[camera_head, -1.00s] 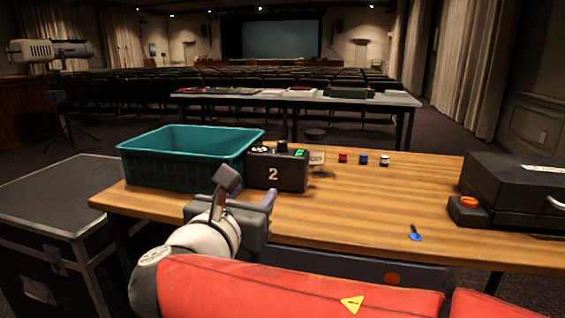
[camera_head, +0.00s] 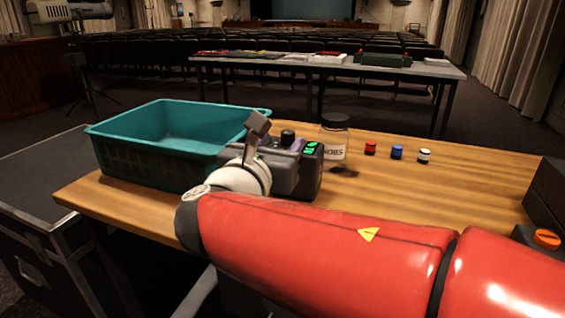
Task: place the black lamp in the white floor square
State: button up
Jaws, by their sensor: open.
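I see no lamp that is clearly black and no white floor square in this view. A pale grey spotlight (camera_head: 70,10) stands on a dark tripod at the top left, cut by the top edge. My gripper (camera_head: 280,146) is at the end of my red arm, over the desk beside the teal crate. Its open fingers show only in part, as small purple pieces, and it covers much of the dark control box (camera_head: 311,170). I see nothing held in it, though the space between the fingers is mostly hidden.
The teal crate (camera_head: 110,150) stands on the wooden desk (camera_head: 455,190). A labelled jar (camera_head: 334,148) and red (camera_head: 370,148), blue (camera_head: 397,152) and white (camera_head: 424,155) knobs stand right of my gripper. A dark case (camera_head: 548,190) is at the right edge. Behind are a long table (camera_head: 440,73) and seat rows.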

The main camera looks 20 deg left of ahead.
aim_at(285, 136)
jog(key=w, duration=0.5)
jog(key=shift+d, duration=0.2)
jog(key=shift+f, duration=0.1)
grip_shut()
dwell(1.0)
